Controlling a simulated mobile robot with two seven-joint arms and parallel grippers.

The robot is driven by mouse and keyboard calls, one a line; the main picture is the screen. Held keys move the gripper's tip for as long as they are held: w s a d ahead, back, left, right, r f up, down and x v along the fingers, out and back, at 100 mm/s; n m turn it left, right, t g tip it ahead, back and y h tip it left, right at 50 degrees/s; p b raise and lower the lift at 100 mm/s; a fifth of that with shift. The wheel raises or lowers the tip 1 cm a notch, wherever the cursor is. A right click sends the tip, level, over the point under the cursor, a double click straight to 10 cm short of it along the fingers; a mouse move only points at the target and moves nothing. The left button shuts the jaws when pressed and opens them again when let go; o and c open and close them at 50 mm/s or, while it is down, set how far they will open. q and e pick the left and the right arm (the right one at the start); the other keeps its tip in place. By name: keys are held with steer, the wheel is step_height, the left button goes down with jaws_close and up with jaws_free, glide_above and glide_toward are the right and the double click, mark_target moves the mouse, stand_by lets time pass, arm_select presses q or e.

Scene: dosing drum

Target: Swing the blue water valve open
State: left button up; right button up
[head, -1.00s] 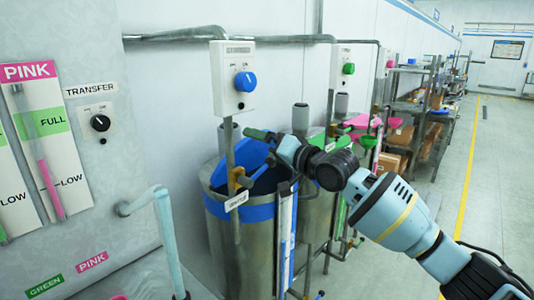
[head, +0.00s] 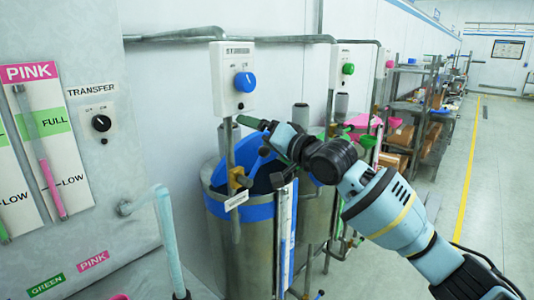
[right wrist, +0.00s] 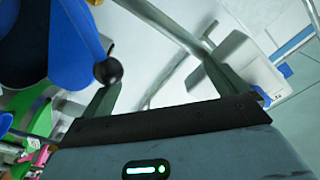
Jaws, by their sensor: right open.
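The water valve (head: 237,179) has a brass-coloured body on the vertical pipe above the blue-banded drum (head: 235,212). Its blue handle is hard to tell from the blue drum lid (head: 246,152) behind it. My right gripper (head: 262,132) is up and to the right of the valve, over the drum, open and apparently empty. In the right wrist view its two fingers (right wrist: 160,88) are spread, with a black ball (right wrist: 108,70) on a blue part near the left finger. I cannot tell whether they touch. My left gripper is not in view.
A white control box (head: 233,80) with a blue knob (head: 245,82) hangs above the drum. A panel with gauges (head: 45,140) and a pale blue bent pipe (head: 160,205) stand at left. Shelves (head: 410,110) line the wall behind. The floor at right is clear.

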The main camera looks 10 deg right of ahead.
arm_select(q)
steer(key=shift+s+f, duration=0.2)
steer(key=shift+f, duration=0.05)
arm_select(e)
steer(key=shift+g, duration=0.6)
steer(key=a+f, duration=0.1)
steer(key=f, duration=0.1)
steer(key=s+a+f, duration=0.1)
steer(key=a+f, duration=0.1)
steer(key=shift+s+a, duration=0.45)
steer(key=shift+a, duration=0.15)
steer(key=shift+s+a, duration=0.1)
steer(key=shift+s, duration=0.15)
steer(key=shift+c, duration=1.1)
steer(key=shift+o, duration=1.1)
steer(key=shift+s+a+r, duration=0.25)
steer(key=shift+s, duration=0.2)
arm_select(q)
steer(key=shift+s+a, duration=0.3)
arm_select(e)
steer(key=shift+w+d+r, duration=0.15)
steer(key=shift+w+d, duration=0.25)
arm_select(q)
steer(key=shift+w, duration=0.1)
arm_select(e)
steer(key=shift+w+d, duration=0.1)
steer(key=shift+d, duration=0.05)
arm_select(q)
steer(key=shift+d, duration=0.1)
